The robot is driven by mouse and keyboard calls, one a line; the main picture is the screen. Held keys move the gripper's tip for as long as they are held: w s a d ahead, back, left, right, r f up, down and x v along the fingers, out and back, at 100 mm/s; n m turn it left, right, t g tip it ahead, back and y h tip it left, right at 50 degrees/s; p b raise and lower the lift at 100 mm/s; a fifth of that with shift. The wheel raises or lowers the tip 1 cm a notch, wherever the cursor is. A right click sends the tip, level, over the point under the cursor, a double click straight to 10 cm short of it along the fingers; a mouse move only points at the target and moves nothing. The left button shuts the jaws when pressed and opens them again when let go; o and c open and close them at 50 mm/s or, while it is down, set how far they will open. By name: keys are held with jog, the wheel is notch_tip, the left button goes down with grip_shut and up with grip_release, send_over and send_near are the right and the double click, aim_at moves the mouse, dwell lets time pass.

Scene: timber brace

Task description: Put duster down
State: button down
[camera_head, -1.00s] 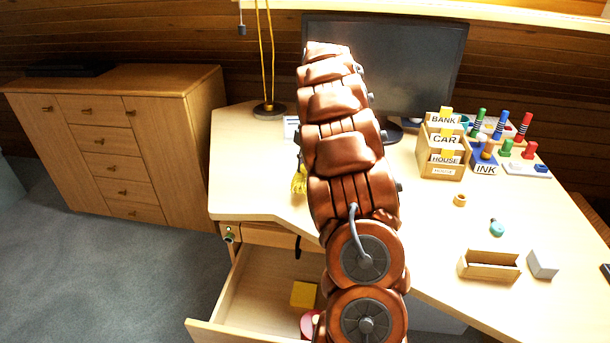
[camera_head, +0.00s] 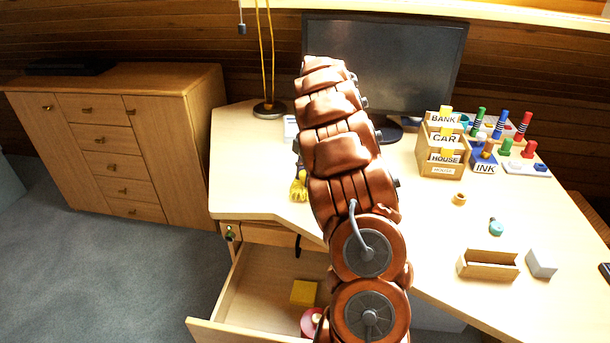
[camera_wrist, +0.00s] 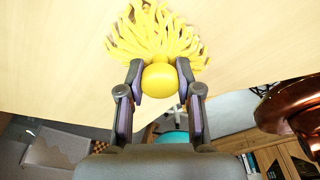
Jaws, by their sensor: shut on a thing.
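The duster has a yellow round knob and a fan of yellow strands (camera_wrist: 155,32). In the wrist view my gripper (camera_wrist: 160,75) is shut on the duster's knob, one finger on each side. The strands point away from the fingers, over the pale desk top (camera_wrist: 50,60); I cannot tell for sure whether they touch it. In the head view a bit of the yellow duster (camera_head: 299,187) shows at the left of my arm, above the desk's left part. My arm hides the gripper there.
An open drawer (camera_head: 240,290) below the desk holds a yellow block (camera_head: 304,292) and a pink round thing (camera_head: 311,322). A monitor (camera_head: 420,70), a lamp base (camera_head: 269,110), a labelled wooden sorter (camera_head: 443,150) and a small wooden box (camera_head: 488,266) stand on the desk. The desk's left front is clear.

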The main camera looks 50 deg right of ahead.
jog(key=shift+f, duration=0.15)
jog(key=c, duration=0.8)
grip_release()
jog(key=r, duration=0.4)
jog(key=d+r, duration=0.1)
jog(key=r, duration=0.7)
jog(key=shift+s+d+r, duration=0.1)
jog(key=shift+s+d, duration=0.05)
jog(key=shift+d, duration=0.25)
jog(key=shift+a, duration=0.1)
